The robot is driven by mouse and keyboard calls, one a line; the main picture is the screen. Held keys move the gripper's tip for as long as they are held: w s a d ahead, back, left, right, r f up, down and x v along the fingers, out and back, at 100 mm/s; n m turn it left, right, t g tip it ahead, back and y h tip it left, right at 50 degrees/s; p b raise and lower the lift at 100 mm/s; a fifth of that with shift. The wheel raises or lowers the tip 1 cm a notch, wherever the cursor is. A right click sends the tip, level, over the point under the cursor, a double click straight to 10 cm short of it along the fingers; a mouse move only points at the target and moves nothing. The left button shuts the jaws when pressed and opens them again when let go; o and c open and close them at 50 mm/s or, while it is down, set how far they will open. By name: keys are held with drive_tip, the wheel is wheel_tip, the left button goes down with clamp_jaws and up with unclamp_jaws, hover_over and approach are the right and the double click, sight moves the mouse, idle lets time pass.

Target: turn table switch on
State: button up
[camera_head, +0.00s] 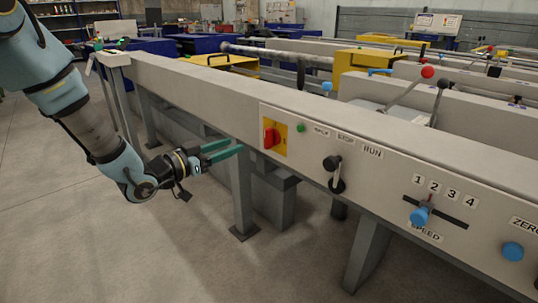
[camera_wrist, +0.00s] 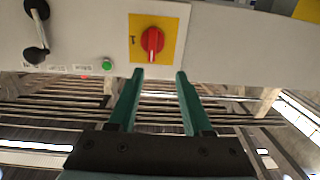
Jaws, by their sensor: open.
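The table switch is a red rotary knob (camera_head: 270,138) on a yellow plate (camera_head: 281,129), set in the pale front panel of the runout table. In the wrist view the red knob (camera_wrist: 152,40) stands upright on its yellow plate (camera_wrist: 168,22), just beyond and above my fingertips. My gripper (camera_head: 238,150) is open, its two green fingers pointing at the panel just left of the switch in the head view. In the wrist view my gripper (camera_wrist: 156,74) shows an empty gap between the fingers, apart from the knob.
A green light (camera_head: 300,127) sits right of the switch. Further right are a black lever (camera_head: 333,164) marked RUN, a blue speed slider (camera_head: 420,216) and a blue zero button (camera_head: 512,251). A table leg (camera_head: 242,195) stands below my gripper. Floor at left is clear.

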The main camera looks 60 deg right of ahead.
sight(265, 135)
drive_tip(key=shift+g, duration=0.4)
drive_tip(key=x, duration=0.7)
drive_tip(key=s+x, duration=0.1)
drive_tip(key=x, duration=0.3)
drive_tip(key=shift+s+d, duration=0.15)
clamp_jaws()
